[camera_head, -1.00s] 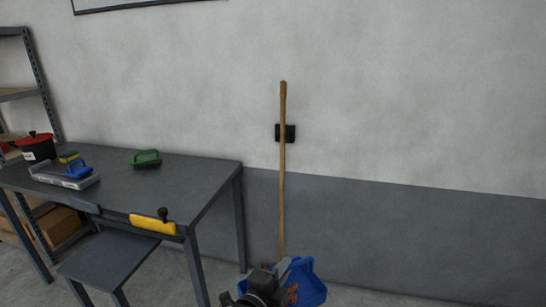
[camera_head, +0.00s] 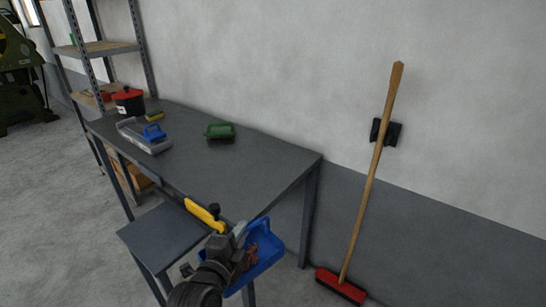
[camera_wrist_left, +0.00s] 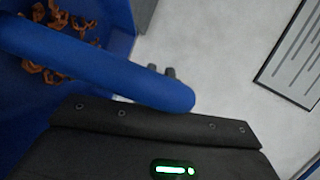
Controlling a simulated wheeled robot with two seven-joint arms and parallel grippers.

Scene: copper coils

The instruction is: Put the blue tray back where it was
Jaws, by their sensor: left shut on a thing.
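The blue tray (camera_head: 268,254) hangs in the air in front of the table's near right corner in the head view. It holds several copper-coloured coils. My left gripper (camera_head: 243,240) is shut on the tray's raised blue handle. In the left wrist view the handle (camera_wrist_left: 110,68) crosses the picture above the dark gripper body, and coils (camera_wrist_left: 60,30) lie in the tray at the upper left; the fingertips are mostly hidden. My right gripper is in no view.
A stool (camera_head: 165,236) stands in front. A broom (camera_head: 370,175) leans on the wall at right. The table's right part is clear.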

